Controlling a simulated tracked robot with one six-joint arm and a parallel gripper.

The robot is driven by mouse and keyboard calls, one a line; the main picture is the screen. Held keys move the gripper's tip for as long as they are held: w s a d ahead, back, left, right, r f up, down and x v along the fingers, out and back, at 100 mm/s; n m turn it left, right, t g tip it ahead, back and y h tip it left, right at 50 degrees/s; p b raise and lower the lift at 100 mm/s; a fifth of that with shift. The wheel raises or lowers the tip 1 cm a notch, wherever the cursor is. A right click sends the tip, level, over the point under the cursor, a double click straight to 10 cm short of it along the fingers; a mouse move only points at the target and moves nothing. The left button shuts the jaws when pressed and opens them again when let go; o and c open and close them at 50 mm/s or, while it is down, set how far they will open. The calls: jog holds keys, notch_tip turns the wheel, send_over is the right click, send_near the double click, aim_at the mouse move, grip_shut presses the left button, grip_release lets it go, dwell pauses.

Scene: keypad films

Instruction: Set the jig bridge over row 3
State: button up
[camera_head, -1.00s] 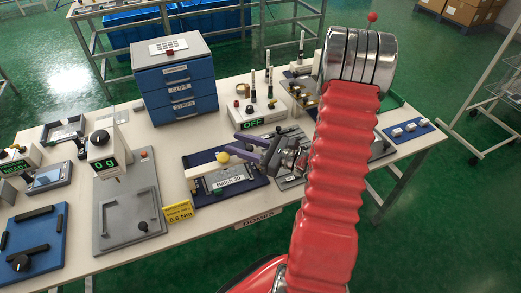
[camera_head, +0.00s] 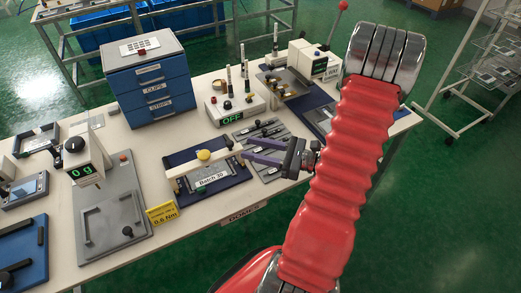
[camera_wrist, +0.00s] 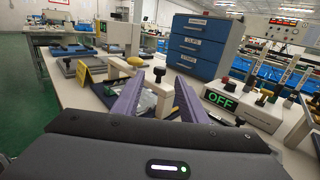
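The jig bridge (camera_head: 184,164), a cream bar with a yellow knob (camera_head: 204,155), stands across the far part of a blue tray (camera_head: 231,180). The tray holds a grey plate labelled "Batch 39" (camera_head: 212,178). Row marks are too small to read, so I cannot tell which row the bridge spans. My gripper (camera_head: 245,154) has purple fingers spread apart and empty, just right of the bridge and pointing towards it. In the wrist view the bridge (camera_wrist: 122,66) and its yellow knob (camera_wrist: 135,61) show ahead, beyond the open fingers (camera_wrist: 158,100).
A yellow "0.6 Nm" sign (camera_head: 162,214) stands left of the tray. The grey scale (camera_head: 110,225) is further left. Behind are the blue drawers (camera_head: 155,90) and the box reading OFF (camera_head: 232,119). A grey tool tray (camera_head: 262,135) lies close behind my gripper.

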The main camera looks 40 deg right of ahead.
jog(key=shift+v, duration=0.85)
jog(key=shift+f, duration=0.1)
jog(key=s+a+f+n+g, duration=0.1)
jog(key=s+a+f+g, duration=0.1)
jog(key=s+a+f+n+g+y, duration=0.1)
jog(key=s+a+f+n+g, duration=0.1)
jog(key=shift+a+f+g+y, duration=0.1)
jog(key=shift+a+g+y, duration=0.2)
jog(key=shift+a, duration=0.05)
jog(key=s+a+n+g, duration=0.4)
jog(key=a+n+g, duration=0.2)
jog(key=n+g, duration=0.15)
jog(key=a+r+n+t+h, duration=0.1)
jog(key=a+r+n+h, duration=0.4)
jog(key=r+n, duration=0.4)
jog(key=w+a+r+n+t+h, duration=0.1)
jog(key=a+r+n+h, duration=0.4)
jog(key=a+r+n, duration=0.3)
notch_tip(320, 180, up, 4)
jog(key=shift+w+n+h, duration=0.2)
jog(key=shift+n+h, duration=0.1)
jog(key=shift+n, duration=0.95)
